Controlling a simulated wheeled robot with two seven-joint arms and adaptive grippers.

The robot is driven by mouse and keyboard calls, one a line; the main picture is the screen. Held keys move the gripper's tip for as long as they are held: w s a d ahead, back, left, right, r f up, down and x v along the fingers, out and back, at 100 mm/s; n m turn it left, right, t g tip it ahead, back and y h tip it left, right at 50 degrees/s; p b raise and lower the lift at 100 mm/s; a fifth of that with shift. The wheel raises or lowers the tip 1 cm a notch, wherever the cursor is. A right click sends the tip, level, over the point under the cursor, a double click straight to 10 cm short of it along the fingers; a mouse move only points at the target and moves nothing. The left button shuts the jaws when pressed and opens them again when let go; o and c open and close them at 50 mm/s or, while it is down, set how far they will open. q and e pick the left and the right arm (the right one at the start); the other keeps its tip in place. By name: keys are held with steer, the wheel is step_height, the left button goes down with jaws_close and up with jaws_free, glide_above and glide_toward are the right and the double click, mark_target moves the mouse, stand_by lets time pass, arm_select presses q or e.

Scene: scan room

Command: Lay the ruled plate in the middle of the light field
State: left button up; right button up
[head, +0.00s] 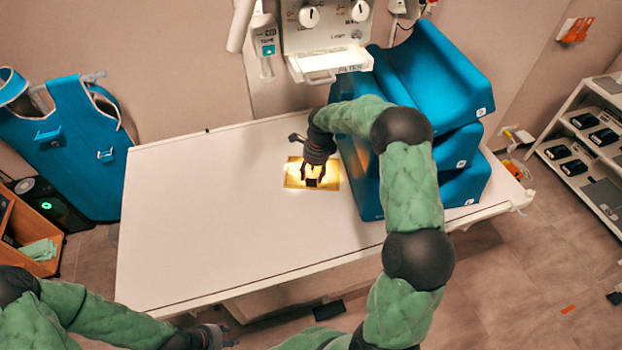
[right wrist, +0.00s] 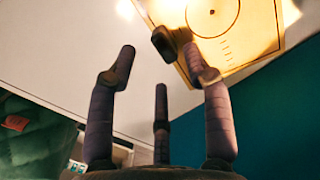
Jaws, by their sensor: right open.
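The ruled plate (head: 331,174) is a flat yellowish rectangle lying on the white table, with bright light on it. In the right wrist view the plate (right wrist: 235,55) shows a circle, a centre dot and short ruled marks. A dark block (right wrist: 163,44) shows at its near edge; I cannot tell whether it is fixed to the plate. Bright light field patches (right wrist: 291,11) show beside the plate's edges. My right gripper (head: 313,180) is over the plate with its fingers spread and empty, and partly hides it. My left gripper (head: 222,336) is low at the bottom edge, its fingers unclear.
Blue foam wedges (head: 460,155) are stacked on the table just right of the plate. The x-ray head (head: 325,35) hangs above the back edge. The table (head: 210,220) is clear to the left. A blue apron (head: 75,145) hangs left, and a shelf (head: 585,135) stands right.

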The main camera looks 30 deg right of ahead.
step_height(320, 180, up, 7)
steer(key=shift+s+d+p, duration=0.3)
steer(key=shift+d+p, duration=0.05)
steer(key=shift+f, duration=0.2)
